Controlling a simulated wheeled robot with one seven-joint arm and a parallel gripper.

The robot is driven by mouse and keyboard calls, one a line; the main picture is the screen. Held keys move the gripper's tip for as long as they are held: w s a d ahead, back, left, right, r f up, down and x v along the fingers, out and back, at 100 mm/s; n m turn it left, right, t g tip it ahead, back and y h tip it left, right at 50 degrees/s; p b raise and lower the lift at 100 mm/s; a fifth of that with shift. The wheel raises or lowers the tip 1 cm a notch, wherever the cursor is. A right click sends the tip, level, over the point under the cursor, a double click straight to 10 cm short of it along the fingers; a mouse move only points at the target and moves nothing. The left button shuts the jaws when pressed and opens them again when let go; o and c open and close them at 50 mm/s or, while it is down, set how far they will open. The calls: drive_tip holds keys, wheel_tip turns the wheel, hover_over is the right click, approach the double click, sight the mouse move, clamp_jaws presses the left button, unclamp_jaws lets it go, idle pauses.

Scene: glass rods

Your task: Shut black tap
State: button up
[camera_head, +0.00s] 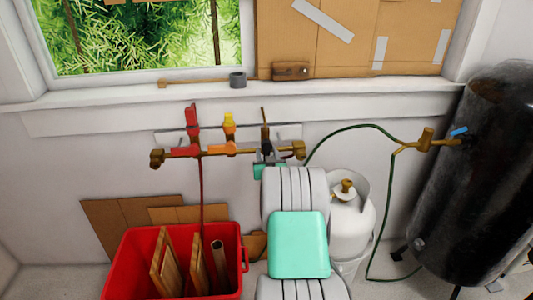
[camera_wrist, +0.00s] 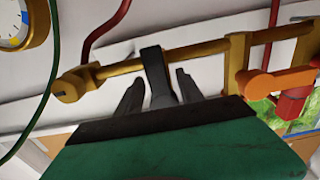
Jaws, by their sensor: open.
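The black tap (camera_wrist: 154,72) has a dark handle that crosses a brass pipe (camera_wrist: 205,52) in the wrist view. My gripper (camera_wrist: 161,82) is open, with one grey finger on each side of the black handle. Whether either finger touches the handle I cannot tell. In the head view my gripper (camera_head: 268,156) is at the right part of the wall pipe, over the black tap (camera_head: 265,134), and partly hides it.
An orange tap (camera_head: 229,130) and a red tap (camera_head: 190,135) sit left on the same pipe. A green hose (camera_head: 345,128) runs right to a black tank (camera_head: 475,170). A white gas cylinder (camera_head: 352,215) and a red crate (camera_head: 128,268) stand below.

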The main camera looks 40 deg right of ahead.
drive_tip(key=shift+c, duration=0.4)
clamp_jaws()
idle(0.9)
